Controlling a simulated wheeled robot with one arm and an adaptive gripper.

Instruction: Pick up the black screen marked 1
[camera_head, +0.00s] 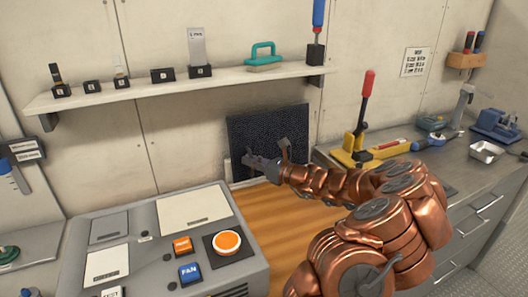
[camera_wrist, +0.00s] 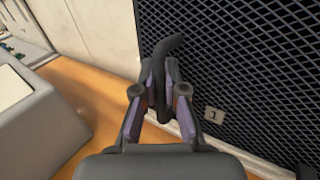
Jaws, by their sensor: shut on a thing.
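The black screen (camera_head: 262,130) stands upright against the back wall, on the wooden counter under the shelf. In the wrist view its dark mesh (camera_wrist: 235,55) fills the right side, with a small tag marked 1 (camera_wrist: 214,115) low on it. My gripper (camera_head: 268,160) is in front of the screen's lower part. In the wrist view my gripper (camera_wrist: 160,85) is shut around a dark curved handle (camera_wrist: 169,50) at the screen's left edge. The grip point is partly hidden by the fingers.
A grey console (camera_head: 160,250) with an orange button stands at the front left. A shelf (camera_head: 180,90) with small labelled blocks and a green-handled brush runs above the screen. A red-handled yellow tool (camera_head: 360,135) stands on the right bench. Bare wood (camera_head: 265,220) lies below the screen.

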